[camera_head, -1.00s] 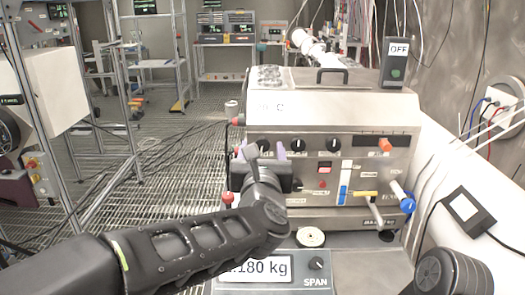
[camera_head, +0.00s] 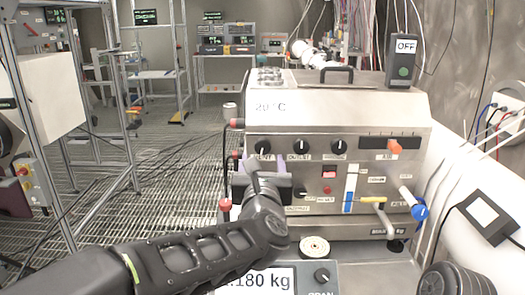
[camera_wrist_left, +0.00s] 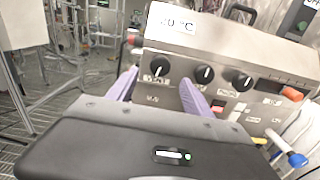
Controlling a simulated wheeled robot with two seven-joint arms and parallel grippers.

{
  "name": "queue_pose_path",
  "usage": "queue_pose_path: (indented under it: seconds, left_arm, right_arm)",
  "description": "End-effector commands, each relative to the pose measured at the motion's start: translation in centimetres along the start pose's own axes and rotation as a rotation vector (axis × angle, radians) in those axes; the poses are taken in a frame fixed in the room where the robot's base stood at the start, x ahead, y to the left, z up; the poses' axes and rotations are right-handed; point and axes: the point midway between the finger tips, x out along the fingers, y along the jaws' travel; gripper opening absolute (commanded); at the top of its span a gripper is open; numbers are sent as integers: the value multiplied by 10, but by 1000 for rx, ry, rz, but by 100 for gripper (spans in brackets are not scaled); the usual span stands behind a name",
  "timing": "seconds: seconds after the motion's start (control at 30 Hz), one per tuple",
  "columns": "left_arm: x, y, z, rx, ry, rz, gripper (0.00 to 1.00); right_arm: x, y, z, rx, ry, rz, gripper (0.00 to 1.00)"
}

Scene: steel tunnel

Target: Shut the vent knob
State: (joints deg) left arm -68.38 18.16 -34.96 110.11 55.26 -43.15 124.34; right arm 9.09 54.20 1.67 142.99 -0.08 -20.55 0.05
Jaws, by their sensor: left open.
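The vent knob (camera_head: 262,147) is the leftmost of three black knobs on the front of the steel machine (camera_head: 335,110). In the left wrist view the vent knob (camera_wrist_left: 160,66) lies between the two purple fingertips of my left gripper (camera_wrist_left: 159,77), with a pale mark on its face. My left gripper (camera_head: 259,161) is open, with one finger to each side of the knob as seen from the wrist. I cannot tell how far the fingertips are from the panel. Its own body hides the lower left of the panel. My right gripper is out of view.
The outlet knob (camera_head: 301,147) is close on the right of the vent knob. Red-tipped fittings (camera_head: 237,123) stick out at the machine's left edge. A yellow lever (camera_head: 373,200) and blue-ended valve (camera_head: 420,212) are at lower right. A scale display (camera_head: 254,279) stands below.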

Motion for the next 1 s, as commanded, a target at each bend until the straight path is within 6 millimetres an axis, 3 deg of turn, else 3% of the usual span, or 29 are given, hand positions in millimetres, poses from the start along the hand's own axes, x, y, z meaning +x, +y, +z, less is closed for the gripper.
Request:
queue_pose_path:
  seconds: [0.43, 0.77, 1.0]
  left_arm:
    - [62, 0, 0, 3, 1, 1, 59]
    - [67, 0, 0, 2, 0, -1, 59]
    - [67, 0, 0, 1, 0, -1, 41]
  right_arm:
    - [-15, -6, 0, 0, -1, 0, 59]
    - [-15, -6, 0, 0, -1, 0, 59]
    - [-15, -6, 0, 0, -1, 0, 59]
